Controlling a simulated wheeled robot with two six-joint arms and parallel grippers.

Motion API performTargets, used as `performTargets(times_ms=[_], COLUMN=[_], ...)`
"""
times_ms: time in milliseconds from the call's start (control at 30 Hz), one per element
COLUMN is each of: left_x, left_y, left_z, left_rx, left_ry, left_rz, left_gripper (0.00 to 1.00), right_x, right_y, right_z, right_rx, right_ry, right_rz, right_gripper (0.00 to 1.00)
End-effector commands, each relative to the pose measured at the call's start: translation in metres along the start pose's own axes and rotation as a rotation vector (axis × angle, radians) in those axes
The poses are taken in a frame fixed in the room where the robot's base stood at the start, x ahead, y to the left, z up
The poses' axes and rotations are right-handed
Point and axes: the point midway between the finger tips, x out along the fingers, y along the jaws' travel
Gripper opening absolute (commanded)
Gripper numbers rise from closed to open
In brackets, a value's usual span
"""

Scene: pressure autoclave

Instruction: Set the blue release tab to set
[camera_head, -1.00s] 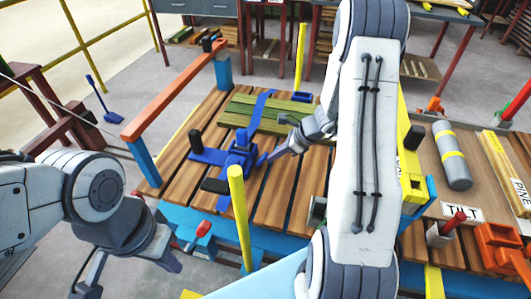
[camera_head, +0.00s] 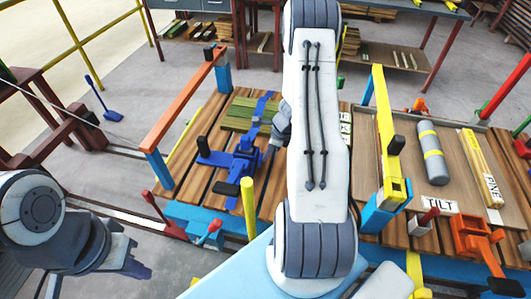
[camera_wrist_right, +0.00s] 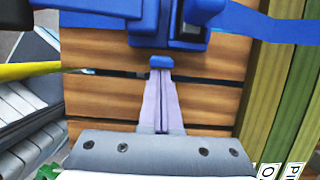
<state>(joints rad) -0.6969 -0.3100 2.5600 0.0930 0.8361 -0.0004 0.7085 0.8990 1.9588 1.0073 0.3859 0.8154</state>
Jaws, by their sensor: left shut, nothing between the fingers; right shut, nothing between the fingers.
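A blue clamp-like mechanism (camera_head: 243,158) with a black handle (camera_head: 226,188) sits on the slatted wooden bench. In the right wrist view, its blue body (camera_wrist_right: 165,22) fills the top. A small rounded blue tab (camera_wrist_right: 161,62) sticks out below it, just ahead of my right gripper's fingertips; I cannot tell whether they touch. My right gripper (camera_wrist_right: 164,74) is shut and empty. In the head view, my right arm hides part of the mechanism's right side, and the fingertips are hard to make out. My left gripper (camera_head: 138,270) is shut and empty, low at the left, away from the bench.
Green planks (camera_head: 238,114) lie behind the mechanism under a blue strap (camera_head: 262,106). A yellow post (camera_head: 248,208) stands in front. Red levers (camera_head: 156,206) are at the front left. At right are a yellow beam (camera_head: 389,142), a grey cylinder (camera_head: 431,153) and orange parts (camera_head: 471,238).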

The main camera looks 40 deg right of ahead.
Motion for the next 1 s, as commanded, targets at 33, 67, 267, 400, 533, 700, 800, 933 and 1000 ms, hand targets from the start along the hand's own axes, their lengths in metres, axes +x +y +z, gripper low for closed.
performTargets(times_ms=[33, 67, 267, 400, 533, 700, 800, 933, 1000], left_x=[-0.001, -0.002, -0.011, -0.015, -0.015, -0.015, -0.017, -0.025, -0.032], left_y=[0.000, 0.000, 0.001, 0.001, 0.001, 0.001, 0.001, 0.002, 0.002], left_z=[0.000, 0.000, -0.001, -0.001, -0.001, -0.001, -0.001, -0.001, -0.002], left_rx=[0.000, 0.000, 0.000, 0.000, 0.000, 0.000, 0.000, 0.000, 0.000], left_ry=[0.000, 0.000, 0.000, 0.000, 0.000, 0.000, 0.000, 0.000, 0.000], left_rz=[0.000, 0.000, 0.000, 0.000, 0.000, 0.000, 0.000, 0.000, 0.000], left_gripper=[0.00, 0.00, 0.00, 0.00, 0.00, 0.00, 0.00, 0.00, 0.00], right_x=[-0.002, -0.003, -0.012, -0.016, -0.015, -0.015, -0.018, -0.026, -0.034], right_y=[0.000, 0.000, 0.000, 0.000, 0.000, 0.000, 0.000, 0.000, 0.000], right_z=[0.001, 0.001, 0.004, 0.006, 0.006, 0.006, 0.006, 0.008, 0.010], right_rx=[0.000, 0.001, 0.001, 0.000, 0.000, 0.000, -0.001, -0.001, -0.002], right_ry=[0.000, 0.000, -0.001, -0.001, -0.001, -0.001, -0.001, -0.001, -0.001], right_rz=[0.000, 0.000, 0.000, 0.000, 0.000, 0.000, 0.000, 0.000, 0.001], right_gripper=[0.00, 0.00, 0.00, 0.00, 0.00, 0.00, 0.00, 0.00, 0.00])
